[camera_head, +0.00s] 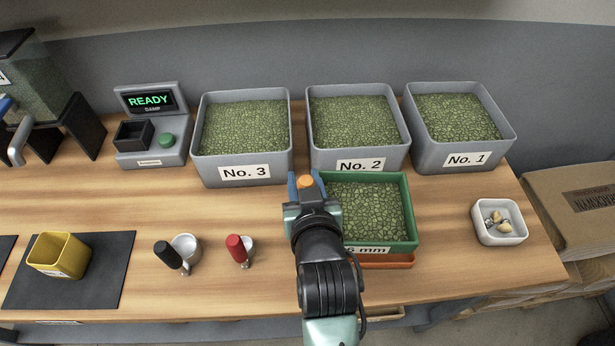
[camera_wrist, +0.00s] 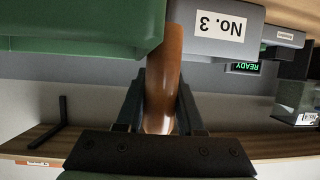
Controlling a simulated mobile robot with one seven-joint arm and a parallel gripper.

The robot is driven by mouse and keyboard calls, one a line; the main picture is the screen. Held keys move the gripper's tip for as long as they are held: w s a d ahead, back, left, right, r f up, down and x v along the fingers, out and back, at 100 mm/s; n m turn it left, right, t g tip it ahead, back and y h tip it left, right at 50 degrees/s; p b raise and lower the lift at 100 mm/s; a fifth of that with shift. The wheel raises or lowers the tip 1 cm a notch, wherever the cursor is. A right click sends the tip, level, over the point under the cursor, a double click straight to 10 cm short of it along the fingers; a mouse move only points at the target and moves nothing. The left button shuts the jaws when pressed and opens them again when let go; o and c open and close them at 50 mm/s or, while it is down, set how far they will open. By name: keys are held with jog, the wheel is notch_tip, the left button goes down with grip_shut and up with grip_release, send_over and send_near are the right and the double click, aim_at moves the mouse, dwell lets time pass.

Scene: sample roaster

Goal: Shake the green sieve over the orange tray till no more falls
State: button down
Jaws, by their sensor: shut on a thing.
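The green sieve (camera_head: 411,214) is filled with green beans and carries a label ending in "6 mm", partly hidden by my arm. My gripper (camera_head: 306,182) is at the sieve's left side, shut on its brown handle. In the wrist view my gripper (camera_wrist: 160,88) has the handle (camera_wrist: 163,75) between its fingers, with the green sieve wall (camera_wrist: 80,28) at upper left. The orange tray (camera_head: 387,262) shows as a strip below the sieve's front edge. The sieve hides the tray's inside, so I cannot see what lies in it.
Bins No. 3 (camera_head: 244,172), No. 2 (camera_head: 360,164) and No. 1 (camera_head: 466,158) stand close behind. A white dish (camera_head: 500,237) with a few pieces is at right. A red-handled cup (camera_head: 238,250), a black-handled cup (camera_head: 175,256) and a yellow container (camera_head: 60,254) are at left.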

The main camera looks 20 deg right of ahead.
jog(key=shift+w+a+f+b, duration=0.2)
jog(key=shift+a+f+b, duration=0.35)
jog(key=shift+f, duration=0.25)
jog(key=shift+a, duration=0.15)
dwell(0.8)
